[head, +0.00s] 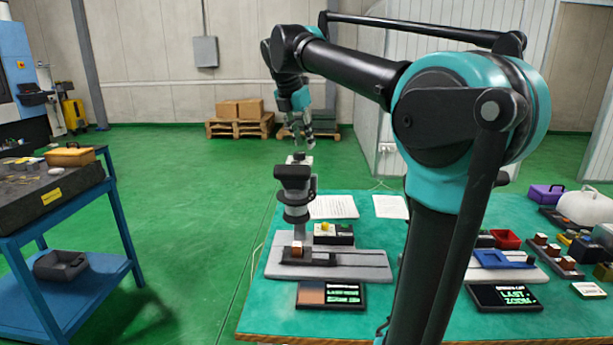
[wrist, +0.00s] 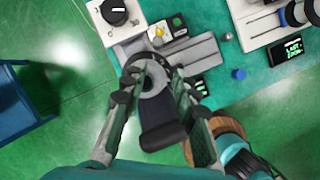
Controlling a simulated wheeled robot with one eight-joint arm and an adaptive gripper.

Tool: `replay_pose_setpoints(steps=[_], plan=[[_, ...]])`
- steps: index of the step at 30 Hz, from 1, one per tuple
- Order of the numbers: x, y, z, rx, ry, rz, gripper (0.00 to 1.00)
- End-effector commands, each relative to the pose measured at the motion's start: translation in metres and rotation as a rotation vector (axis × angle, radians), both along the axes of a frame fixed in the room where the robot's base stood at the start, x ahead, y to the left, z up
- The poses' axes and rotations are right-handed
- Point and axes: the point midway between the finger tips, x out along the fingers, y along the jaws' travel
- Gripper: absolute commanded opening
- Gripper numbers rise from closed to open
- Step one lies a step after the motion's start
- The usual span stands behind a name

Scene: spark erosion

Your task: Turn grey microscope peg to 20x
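The microscope stands upright on the near left of the teal table, with a black head (head: 293,173) and a grey base (head: 345,263). A pale block with a dark knob (head: 299,158) shows just behind and above the head. In the wrist view a black knob with a white mark (wrist: 114,12) sits on a pale plate at the top. I cannot make out a separate grey peg or any 20x marking. My gripper (head: 301,143) hangs above the microscope, pointing down. In the wrist view its fingers (wrist: 156,80) are apart, with the black microscope head (wrist: 162,125) showing between them, lower down.
A display (head: 331,296) lies before the microscope. A second device with a blue part (head: 500,259) and another display (head: 504,297) stand on the right, partly behind my arm. A blue cart (head: 75,275) stands left, with clear green floor between it and the table.

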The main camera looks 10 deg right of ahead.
Motion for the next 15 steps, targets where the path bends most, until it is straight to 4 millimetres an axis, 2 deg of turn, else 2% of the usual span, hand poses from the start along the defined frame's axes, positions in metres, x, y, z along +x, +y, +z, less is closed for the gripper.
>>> replay_pose_setpoints(steps=[2,5,10,15], plan=[[0.001,0.002,0.008,-0.02,0.011,0.043,0.29],[0.003,0.002,0.008,-0.029,0.017,0.063,0.29],[0.009,-0.004,-0.012,-0.028,0.016,0.061,0.29],[0.018,-0.013,-0.043,-0.028,0.017,0.059,0.29]])
